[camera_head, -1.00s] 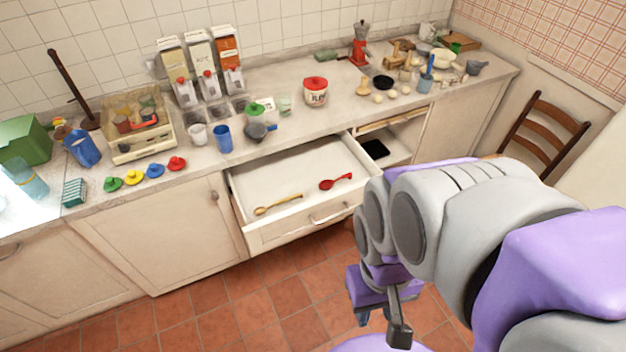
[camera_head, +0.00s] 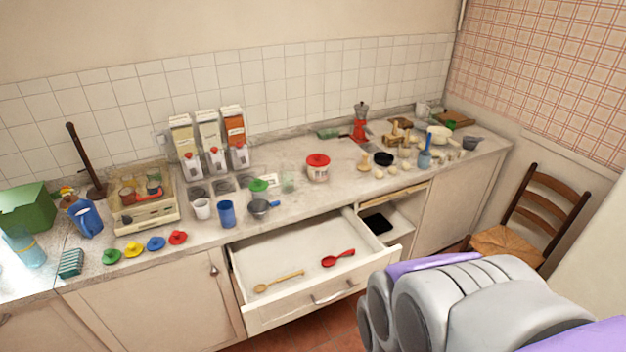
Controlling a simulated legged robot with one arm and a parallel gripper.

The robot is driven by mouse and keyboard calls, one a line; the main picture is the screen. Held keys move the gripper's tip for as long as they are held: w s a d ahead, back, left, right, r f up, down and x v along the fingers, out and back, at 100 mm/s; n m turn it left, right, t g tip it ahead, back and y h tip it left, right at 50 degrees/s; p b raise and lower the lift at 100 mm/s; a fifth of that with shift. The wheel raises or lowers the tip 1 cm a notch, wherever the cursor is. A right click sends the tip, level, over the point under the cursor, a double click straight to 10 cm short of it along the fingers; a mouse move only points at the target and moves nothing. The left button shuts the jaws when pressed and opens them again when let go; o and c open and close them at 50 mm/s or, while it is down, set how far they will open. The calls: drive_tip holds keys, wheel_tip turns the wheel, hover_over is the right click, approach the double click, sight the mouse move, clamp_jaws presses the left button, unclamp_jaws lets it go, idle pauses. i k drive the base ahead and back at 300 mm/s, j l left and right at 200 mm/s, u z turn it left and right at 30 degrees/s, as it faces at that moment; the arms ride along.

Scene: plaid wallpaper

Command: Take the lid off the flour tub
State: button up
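The flour tub (camera_head: 318,174) is a small white tub with dark lettering, standing upright on the counter right of the middle. Its red lid (camera_head: 317,160) sits on top of it. My arm shows at the lower right, in front of the counter and well apart from the tub. My gripper is below the picture's bottom edge and out of view.
An open drawer (camera_head: 300,312) holding a wooden spoon (camera_head: 279,282) and a red spoon (camera_head: 338,257) juts out below the tub. A wooden chair (camera_head: 532,222) stands at the right.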

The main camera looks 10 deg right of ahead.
sight(315, 160)
drive_tip(key=i+l, duration=0.25)
drive_tip(key=i+l+u, duration=0.15)
drive_tip(key=l, duration=0.2)
drive_tip(key=i+l, duration=0.25)
drive_tip(key=i+l+u, duration=0.15)
drive_tip(key=l, duration=0.3)
drive_tip(key=i+l, duration=0.3)
drive_tip(key=i+l+u, duration=0.1)
drive_tip(key=l, duration=0.3)
drive_tip(key=i+l+u, duration=0.1)
drive_tip(key=i+l, duration=0.15)
drive_tip(key=l, duration=0.15)
drive_tip(key=i+l, duration=0.15)
drive_tip(key=l, duration=0.25)
drive_tip(key=i+u, duration=0.05)
